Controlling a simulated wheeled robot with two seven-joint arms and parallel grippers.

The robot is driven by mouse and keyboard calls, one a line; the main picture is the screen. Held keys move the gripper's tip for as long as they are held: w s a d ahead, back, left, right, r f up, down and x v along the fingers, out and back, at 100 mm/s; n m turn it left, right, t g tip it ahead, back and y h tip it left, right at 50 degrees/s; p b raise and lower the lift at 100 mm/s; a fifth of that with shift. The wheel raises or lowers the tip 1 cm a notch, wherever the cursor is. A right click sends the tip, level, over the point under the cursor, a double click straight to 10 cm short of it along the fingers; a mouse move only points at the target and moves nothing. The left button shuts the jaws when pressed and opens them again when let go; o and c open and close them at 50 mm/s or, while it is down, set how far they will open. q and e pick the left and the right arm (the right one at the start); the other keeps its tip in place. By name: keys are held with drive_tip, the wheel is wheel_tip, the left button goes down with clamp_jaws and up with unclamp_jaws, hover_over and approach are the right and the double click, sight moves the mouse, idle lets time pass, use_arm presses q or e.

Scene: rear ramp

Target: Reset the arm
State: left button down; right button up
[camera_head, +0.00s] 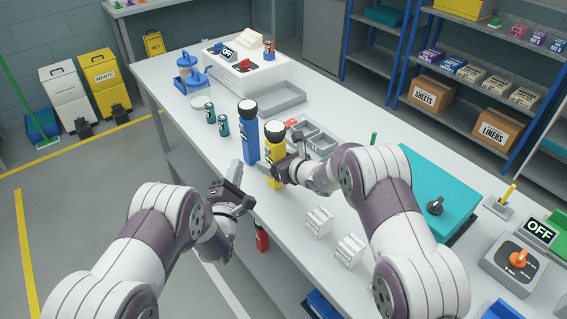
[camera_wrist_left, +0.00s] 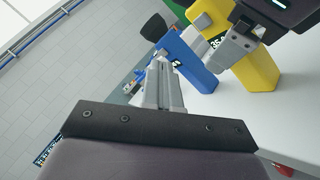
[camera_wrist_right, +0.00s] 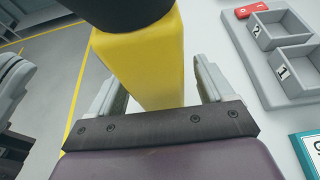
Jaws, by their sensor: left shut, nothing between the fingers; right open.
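My left gripper (camera_head: 236,168) is shut and empty in front of the table's near edge. Its fingers (camera_wrist_left: 161,85) are together in the left wrist view, with the blue bottle (camera_wrist_left: 186,58) beyond them. My right gripper (camera_head: 277,168) is open at the yellow bottle (camera_head: 275,142). In the right wrist view the yellow bottle (camera_wrist_right: 150,65) stands between the two spread fingers, with gaps beside it. Both bottles have dark caps and stand upright on the table; the blue one (camera_head: 248,135) is just left of the yellow one. The right hand partly hides the yellow bottle.
Grey numbered bins (camera_head: 318,140) lie behind the yellow bottle. Two white small boxes (camera_head: 319,221) stand near the table's front edge. A teal case (camera_head: 425,185) and a switch box (camera_head: 514,262) reading OFF are to the right. Teal cans (camera_head: 222,125) stand left of the bottles.

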drive_tip(key=v, duration=1)
drive_tip(key=s+n+g, duration=0.8)
drive_tip(key=s+n, duration=0.5)
drive_tip(key=s, duration=0.3)
use_arm(q)
drive_tip(key=s+a+m+g+y, duration=0.1)
drive_tip(key=s+a+m+g, duration=0.3)
drive_tip(key=s+m+g, duration=0.5)
drive_tip(key=s+a+f+m+g+y, duration=0.1)
drive_tip(key=s+a+m+g, duration=0.3)
drive_tip(key=s+m+g, duration=0.5)
drive_tip(key=s+m+y, duration=0.1)
drive_tip(key=s+m, duration=0.3)
drive_tip(key=s, duration=0.7)
drive_tip(key=shift+s+m+g+y, duration=0.2)
drive_tip(key=shift+m+g+y, duration=0.1)
drive_tip(key=shift+g, duration=0.1)
use_arm(e)
drive_tip(key=s+d+n+g+h, duration=0.1)
drive_tip(key=s+d+n+h, duration=0.6)
drive_tip(key=s+d+n, duration=0.6)
drive_tip(key=s+n, duration=0.1)
drive_tip(key=n, duration=0.2)
drive_tip(key=shift+h, duration=0.4)
